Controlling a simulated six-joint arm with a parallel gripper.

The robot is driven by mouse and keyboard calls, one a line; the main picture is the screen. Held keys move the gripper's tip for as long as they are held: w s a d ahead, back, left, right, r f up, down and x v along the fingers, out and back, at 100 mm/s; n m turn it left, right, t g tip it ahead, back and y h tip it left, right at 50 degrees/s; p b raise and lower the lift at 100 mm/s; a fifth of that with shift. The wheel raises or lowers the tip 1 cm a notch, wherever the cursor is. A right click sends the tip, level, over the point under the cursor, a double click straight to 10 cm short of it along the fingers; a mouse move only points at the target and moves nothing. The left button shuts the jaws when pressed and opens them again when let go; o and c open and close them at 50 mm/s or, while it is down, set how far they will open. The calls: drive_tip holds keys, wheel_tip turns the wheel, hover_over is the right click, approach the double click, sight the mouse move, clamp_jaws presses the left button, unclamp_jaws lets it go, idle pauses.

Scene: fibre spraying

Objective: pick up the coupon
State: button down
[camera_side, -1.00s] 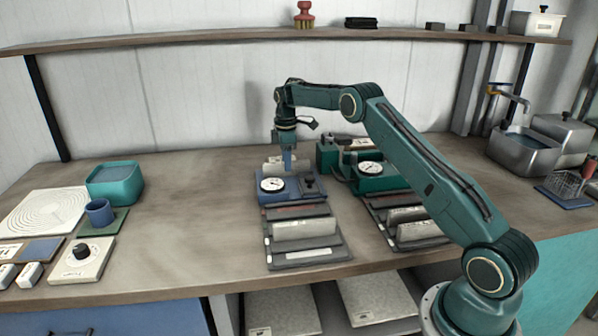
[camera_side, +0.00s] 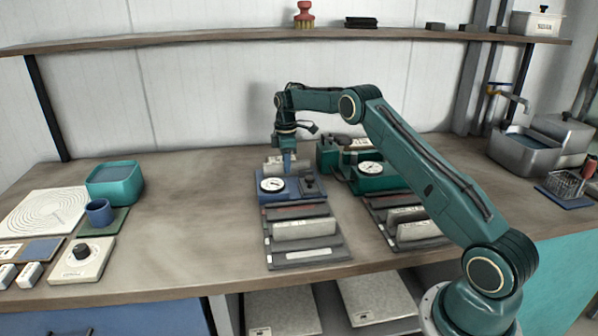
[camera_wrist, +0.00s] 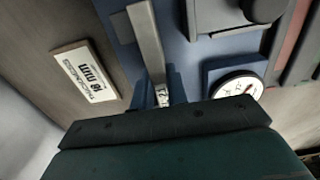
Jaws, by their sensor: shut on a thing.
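The coupon (camera_wrist: 147,40) is a thin pale grey strip in the wrist view. It runs from the top of the picture down to my gripper (camera_wrist: 160,90), over a blue base (camera_wrist: 185,50). My gripper's blue fingers are shut on its near end, where part of a label shows. In the side view, my gripper (camera_side: 288,163) points down at the back of the blue gauge station (camera_side: 262,197). The coupon is too small to make out there. I cannot tell whether it still touches the base.
A white dial (camera_wrist: 237,87) sits close beside my gripper, and a thickness sign (camera_wrist: 86,72) lies on the other side. A rack with a pale block (camera_side: 304,228) stands in front of the station. A green gauge station (camera_side: 378,186) is to the right.

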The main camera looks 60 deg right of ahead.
drive_tip(key=shift+r, duration=0.1)
drive_tip(key=shift+r, duration=4.95)
drive_tip(key=shift+r, duration=0.1)
drive_tip(key=s+a+r, duration=0.9)
drive_tip(key=s+a, duration=0.3)
drive_tip(key=shift+s+a+r, duration=0.2)
drive_tip(key=shift+s+r, duration=0.05)
drive_tip(key=shift+s, duration=0.05)
drive_tip(key=shift+f, duration=0.1)
